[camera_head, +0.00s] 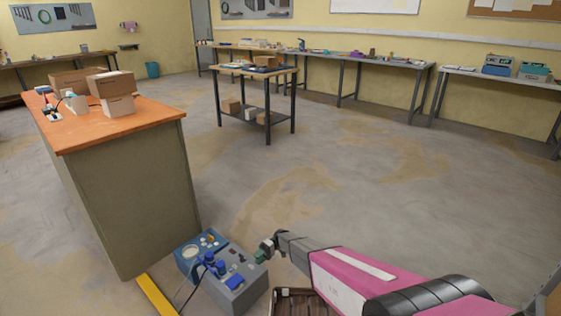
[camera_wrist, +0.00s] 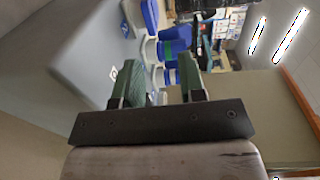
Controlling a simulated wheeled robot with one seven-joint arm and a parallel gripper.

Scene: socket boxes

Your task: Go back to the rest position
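My gripper (camera_head: 264,252) has green fingertips and reaches to the upper right side of the grey and blue socket box (camera_head: 240,292) in the head view. In the wrist view my gripper (camera_wrist: 161,70) has its two green fingers apart, with nothing clearly held between them. Blue plugs or sockets (camera_wrist: 172,45) of the box show just beyond the fingertips. Whether the fingers touch the box cannot be told. My pink arm crosses the lower right of the head view.
An orange-topped workbench (camera_head: 160,113) with cardboard boxes (camera_head: 110,85) stands at left, close to the socket box. A yellow bar (camera_head: 155,296) lies by its foot. A small table (camera_head: 255,70) and long wall benches (camera_head: 370,60) stand farther back. The middle floor is clear.

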